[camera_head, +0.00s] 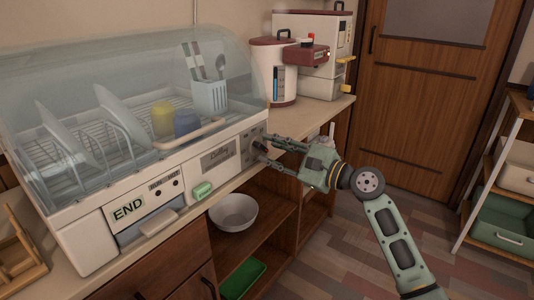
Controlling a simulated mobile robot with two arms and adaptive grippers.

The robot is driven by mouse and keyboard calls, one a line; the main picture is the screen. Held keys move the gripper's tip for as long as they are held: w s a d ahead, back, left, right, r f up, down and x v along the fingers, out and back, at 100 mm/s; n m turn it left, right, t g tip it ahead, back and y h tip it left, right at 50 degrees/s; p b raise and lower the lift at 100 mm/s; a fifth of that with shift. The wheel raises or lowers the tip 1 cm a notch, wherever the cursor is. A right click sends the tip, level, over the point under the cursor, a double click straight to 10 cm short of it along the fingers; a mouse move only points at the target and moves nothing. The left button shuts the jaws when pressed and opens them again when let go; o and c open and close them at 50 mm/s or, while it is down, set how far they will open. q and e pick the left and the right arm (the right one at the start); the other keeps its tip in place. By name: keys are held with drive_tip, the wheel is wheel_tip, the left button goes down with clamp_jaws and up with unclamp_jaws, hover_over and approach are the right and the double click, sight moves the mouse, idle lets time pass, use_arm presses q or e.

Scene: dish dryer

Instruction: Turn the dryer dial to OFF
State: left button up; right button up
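The dish dryer (78,222) stands on the counter at the left, its clear lid (90,75) closed over plates, cups and a utensil holder. Its dial (258,147) is at the right end of the front panel, partly hidden by my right gripper. My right gripper (268,148) comes in from the right with its two fingers spread apart, the tips at the dial. I cannot tell whether the fingers touch the dial, and its setting is not readable. My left gripper is not in view.
A white bowl (233,212) sits on the open shelf below. A rice dispenser-like white container (272,75) and a white appliance (318,50) stand farther back. A shelf rack (500,190) is at the right; the floor between is clear.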

drive_tip(key=shift+x, duration=1.15)
clamp_jaws()
